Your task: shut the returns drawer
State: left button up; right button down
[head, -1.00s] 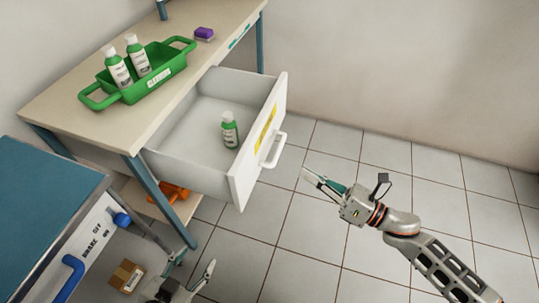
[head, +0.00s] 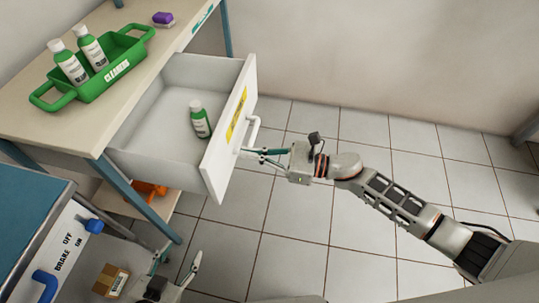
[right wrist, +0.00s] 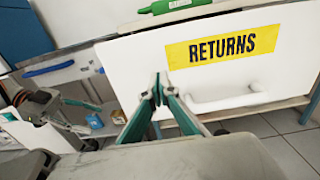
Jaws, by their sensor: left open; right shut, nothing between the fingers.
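The white returns drawer (head: 223,140) is pulled out from under the bench, with a green bottle (head: 200,119) standing inside. Its front with the yellow RETURNS label (right wrist: 221,46) fills much of the right wrist view. A white bar handle (head: 253,131) is on the front, and it also shows in the right wrist view (right wrist: 225,101). My right gripper (head: 244,153) is shut and empty, its tips at the drawer front beside the handle; I cannot tell whether they touch it. My left gripper (head: 177,265) is open and empty, low below the drawer, partly cut off by the frame.
A green CLEANING tray (head: 108,77) with two bottles and a purple item (head: 163,18) stand on the bench top (head: 40,120). A blue-topped cart (head: 25,205) is at the left. Tiled floor at the right is clear.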

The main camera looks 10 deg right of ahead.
aim_at(226, 149)
jog(key=x, duration=0.3)
jog(key=shift+w+a, duration=0.1)
jog(key=shift+a, duration=0.1)
pick_arm(q)
jog(key=shift+r, duration=0.1)
pick_arm(e)
jog(key=shift+a, duration=0.1)
pick_arm(q)
jog(key=shift+a, duration=0.15)
